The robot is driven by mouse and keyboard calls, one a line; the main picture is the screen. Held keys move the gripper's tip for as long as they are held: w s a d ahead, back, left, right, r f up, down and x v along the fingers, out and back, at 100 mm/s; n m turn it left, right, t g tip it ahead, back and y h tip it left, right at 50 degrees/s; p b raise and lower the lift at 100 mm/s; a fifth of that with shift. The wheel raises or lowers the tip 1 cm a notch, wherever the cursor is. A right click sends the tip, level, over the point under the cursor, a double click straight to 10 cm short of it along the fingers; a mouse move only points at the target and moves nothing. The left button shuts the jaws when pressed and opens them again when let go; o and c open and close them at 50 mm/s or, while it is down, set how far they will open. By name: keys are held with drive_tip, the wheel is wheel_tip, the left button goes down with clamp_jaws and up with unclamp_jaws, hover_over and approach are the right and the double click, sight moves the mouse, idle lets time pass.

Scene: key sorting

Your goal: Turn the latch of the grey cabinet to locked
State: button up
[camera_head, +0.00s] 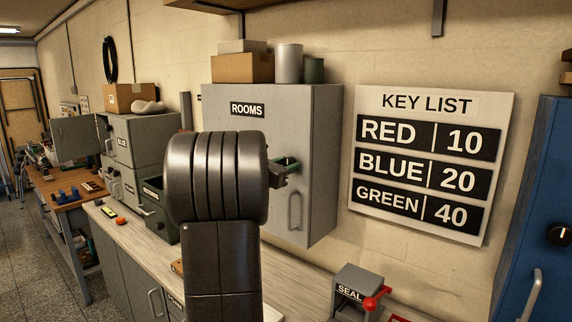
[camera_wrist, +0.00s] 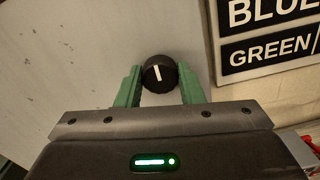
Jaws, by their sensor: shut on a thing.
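The grey cabinet (camera_head: 325,130) labelled ROOMS hangs on the wall, its door closed with a bar handle (camera_head: 295,211) low on the front. My gripper (camera_head: 286,162) is at the cabinet's front, right of my dark arm, which hides part of the door. In the wrist view my gripper (camera_wrist: 160,86) has its green fingers on either side of the latch, a round black knob (camera_wrist: 159,75), and is shut on it. The knob's white mark points nearly up in that view, tilted slightly left. No locked or unlocked marking is readable.
A KEY LIST board (camera_head: 432,165) is on the wall to the right. A blue cabinet (camera_head: 540,220) stands at the right edge. A grey SEAL device (camera_head: 357,290) with a red lever sits on the counter below. Boxes and cans stand on top of the grey cabinet.

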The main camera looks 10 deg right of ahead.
drive_tip(key=shift+n, duration=0.4)
drive_tip(key=o, duration=1)
drive_tip(key=b+v, duration=0.2)
drive_tip(key=v, duration=1.1)
drive_tip(key=shift+s+a, duration=0.25)
drive_tip(key=shift+a, duration=0.05)
drive_tip(key=shift+d, duration=0.1)
